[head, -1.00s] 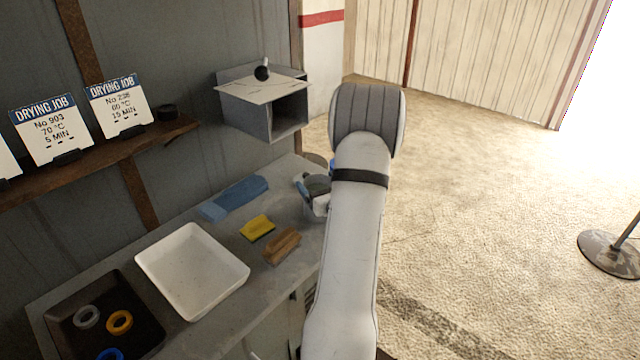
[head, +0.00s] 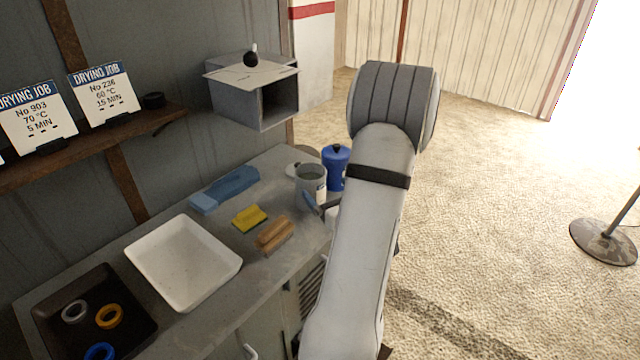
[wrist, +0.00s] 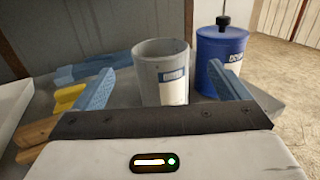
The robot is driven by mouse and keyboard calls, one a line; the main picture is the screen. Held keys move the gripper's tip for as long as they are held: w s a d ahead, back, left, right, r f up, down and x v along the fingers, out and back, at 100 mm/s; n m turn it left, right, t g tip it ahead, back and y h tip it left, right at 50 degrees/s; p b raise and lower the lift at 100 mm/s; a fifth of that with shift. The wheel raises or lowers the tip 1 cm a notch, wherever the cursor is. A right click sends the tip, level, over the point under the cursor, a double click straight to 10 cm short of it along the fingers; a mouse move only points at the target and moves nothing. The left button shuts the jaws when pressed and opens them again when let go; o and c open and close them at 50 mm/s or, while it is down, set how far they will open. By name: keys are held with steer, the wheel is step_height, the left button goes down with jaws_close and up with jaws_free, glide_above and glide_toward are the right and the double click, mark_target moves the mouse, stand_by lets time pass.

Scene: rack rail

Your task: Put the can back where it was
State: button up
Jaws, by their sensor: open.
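A grey open-topped can (head: 311,182) with a white and blue label stands upright near the counter's far right end. In the wrist view the can (wrist: 160,75) stands between the lines of the two light blue fingers, just beyond their tips. My gripper (wrist: 160,69) is open and empty, with a finger to each side and a gap to the can. In the head view my arm hides most of the gripper; one blue finger shows in front of the can.
A blue canister (head: 336,160) with a black knob stands close behind and right of the can. A blue cloth (head: 226,188), yellow sponge (head: 249,218), wooden brush (head: 274,236) and white tray (head: 150,262) lie leftward. A grey box (head: 262,105) hangs above on the wall.

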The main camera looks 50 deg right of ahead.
steer(key=w+a+r+n+y, duration=0.1)
steer(key=a+n+y, duration=0.2)
steer(key=a, duration=0.2)
steer(key=w+a+r+n+g+y, duration=0.1)
steer(key=w+a+r+n+y, duration=0.1)
steer(key=a, duration=0.4)
steer(key=w+a+r+n+y, duration=0.1)
steer(key=w+a+n+y, duration=0.1)
steer(key=a+n+y, duration=0.3)
steer(key=shift+a+r, duration=0.15)
steer(key=shift+a, duration=0.5)
steer(key=s+a+r+n+g+y, duration=0.1)
steer(key=s+a+n+g+y, duration=0.1)
steer(key=a+n+g+y, duration=0.8)
steer(key=s+a+n+g+h, duration=0.4)
steer(key=s+a+n+h, duration=0.35)
steer(key=a, duration=0.55)
steer(key=s+d+r+n+h, duration=0.2)
steer(key=s+n+h, duration=0.2)
steer(key=n+h, duration=0.3)
steer(key=n, duration=0.5)
steer(key=shift+s+d+r+t, duration=0.3)
steer(key=shift+s+t, duration=0.1)
steer(key=shift+s, duration=0.1)
